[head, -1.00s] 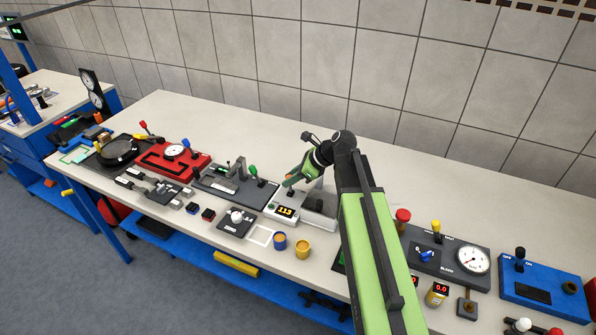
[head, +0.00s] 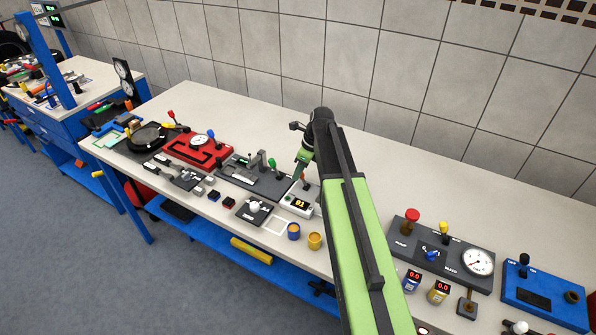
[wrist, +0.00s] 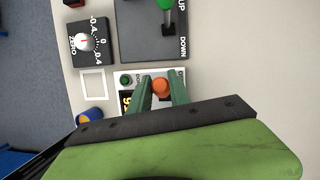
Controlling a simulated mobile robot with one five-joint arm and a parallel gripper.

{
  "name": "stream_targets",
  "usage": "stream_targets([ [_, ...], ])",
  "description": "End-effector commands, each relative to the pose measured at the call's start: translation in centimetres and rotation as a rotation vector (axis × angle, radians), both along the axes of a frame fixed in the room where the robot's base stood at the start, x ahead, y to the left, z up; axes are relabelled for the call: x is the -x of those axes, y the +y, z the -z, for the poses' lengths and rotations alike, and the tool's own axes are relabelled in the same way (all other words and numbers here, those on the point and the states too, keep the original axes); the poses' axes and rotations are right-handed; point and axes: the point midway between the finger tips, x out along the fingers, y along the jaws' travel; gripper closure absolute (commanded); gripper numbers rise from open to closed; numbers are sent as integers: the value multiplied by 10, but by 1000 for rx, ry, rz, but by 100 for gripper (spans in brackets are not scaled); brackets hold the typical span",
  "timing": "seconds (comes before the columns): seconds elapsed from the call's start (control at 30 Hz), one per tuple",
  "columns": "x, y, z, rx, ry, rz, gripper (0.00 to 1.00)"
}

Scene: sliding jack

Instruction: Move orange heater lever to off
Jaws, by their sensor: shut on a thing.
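The orange lever knob (wrist: 161,86) shows in the wrist view between the two green fingers of my gripper (wrist: 162,92), which are shut on it. The knob belongs to a small white heater box (wrist: 124,74) with a digital display; the display shows a two-digit number, and a green button sits beside it. In the head view the heater box (head: 297,207) stands on the bench, with my gripper (head: 301,178) pointing down at its back. The lever's shaft and most of its markings are hidden by my fingers and arm.
A dark panel with a green-knobbed lever (wrist: 165,5) marked UP and DOWN lies close beside the heater. A grey dial box (wrist: 89,42), a white square outline (wrist: 92,84) and a blue cup (wrist: 89,116) are nearby. The bench behind the heater is clear.

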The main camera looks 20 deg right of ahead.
Motion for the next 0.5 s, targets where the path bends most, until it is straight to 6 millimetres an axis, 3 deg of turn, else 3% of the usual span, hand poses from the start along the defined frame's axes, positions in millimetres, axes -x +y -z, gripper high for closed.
stream_targets([
  [0.33,0,-7,-1,-8,-3,10,100],
  [0.37,0,-8,-1,-9,-3,11,76],
  [0.5,0,-12,-1,-7,-3,15,57],
])
